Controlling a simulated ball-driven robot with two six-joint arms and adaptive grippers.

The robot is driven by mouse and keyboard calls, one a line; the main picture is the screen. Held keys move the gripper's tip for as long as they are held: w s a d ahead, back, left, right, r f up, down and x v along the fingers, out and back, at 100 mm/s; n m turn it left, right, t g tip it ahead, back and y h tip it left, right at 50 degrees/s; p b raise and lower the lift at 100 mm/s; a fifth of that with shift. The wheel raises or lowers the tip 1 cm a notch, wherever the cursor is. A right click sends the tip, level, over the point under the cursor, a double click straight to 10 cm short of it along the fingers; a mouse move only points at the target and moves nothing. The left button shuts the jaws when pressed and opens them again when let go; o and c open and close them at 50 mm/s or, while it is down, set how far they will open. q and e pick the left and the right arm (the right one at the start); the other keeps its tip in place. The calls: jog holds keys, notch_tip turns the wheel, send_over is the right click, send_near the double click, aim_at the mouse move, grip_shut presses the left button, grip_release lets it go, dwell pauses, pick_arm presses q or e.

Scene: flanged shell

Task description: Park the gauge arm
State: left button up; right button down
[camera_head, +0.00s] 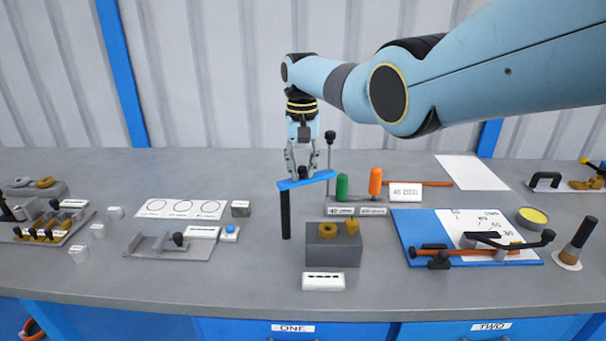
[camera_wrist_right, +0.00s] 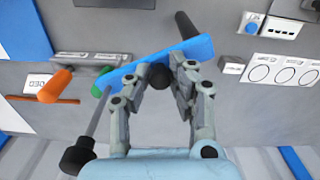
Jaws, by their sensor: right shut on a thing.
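The gauge arm appears to be the blue bar (camera_head: 307,181), level above the table, its left end at the top of a black post (camera_head: 286,215). My right gripper (camera_head: 302,172) comes down from above and is shut on the round black knob on the bar. In the right wrist view the black knob (camera_wrist_right: 160,76) sits between the fingers of my right gripper (camera_wrist_right: 160,82), with the blue bar (camera_wrist_right: 190,50) behind it. A thin grey rod with a black top (camera_head: 330,135) rises near the bar's right end; whether they touch is unclear. My left gripper is out of view.
Green (camera_head: 342,186) and orange (camera_head: 376,181) handles stand right of the bar. A grey block (camera_head: 333,255) with brass parts is in front. A blue board (camera_head: 405,231) lies to the right. A card with circles (camera_head: 182,209) and a grey fixture (camera_head: 165,248) lie left.

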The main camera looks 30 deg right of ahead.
jog(key=shift+w+n+b, duration=0.3)
jog(key=shift+w+n, duration=0.05)
jog(key=shift+n, duration=0.15)
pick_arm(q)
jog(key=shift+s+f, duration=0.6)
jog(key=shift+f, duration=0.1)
pick_arm(e)
jog(key=shift+w+r+n, duration=0.1)
jog(key=shift+w+n, duration=0.1)
jog(key=shift+n, duration=0.3)
pick_arm(q)
jog(key=shift+b, duration=0.3)
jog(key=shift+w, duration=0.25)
pick_arm(e)
jog(key=c, duration=1.2)
grip_release()
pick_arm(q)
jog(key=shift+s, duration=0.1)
pick_arm(e)
notch_tip(320, 180, up, 12)
jog(key=shift+f, duration=0.1)
